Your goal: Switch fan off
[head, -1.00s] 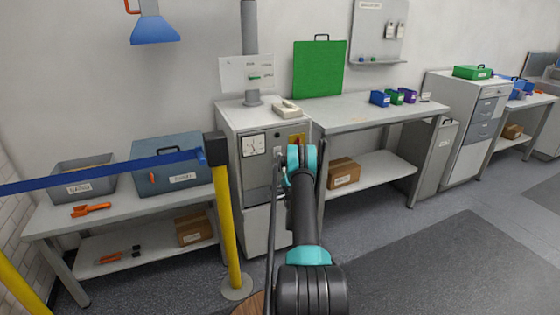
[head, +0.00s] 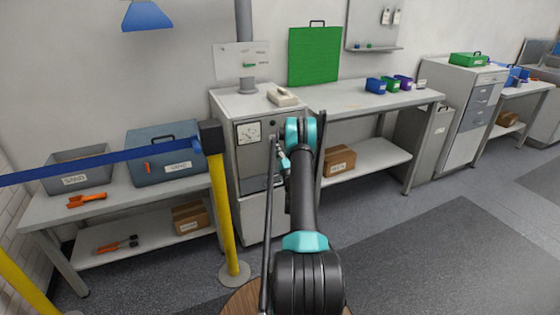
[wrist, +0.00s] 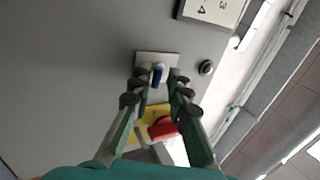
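No fan label is readable. My gripper (wrist: 158,82) is open, with one finger on each side of the lever; I cannot tell whether either touches it. A red knob (wrist: 163,128) on a yellow plate (wrist: 155,110) shows between the fingers, nearer their bases. In the head view my arm faces the grey cabinet (head: 227,104), and it hides the switch and fingertips.
A dial gauge (head: 248,133) is on the cabinet front, and a dark round knob (wrist: 206,67) is beside the switch. A yellow barrier post (head: 223,205) with a blue belt (head: 100,163) stands left of my arm. A workbench (head: 350,101) adjoins the cabinet's right side.

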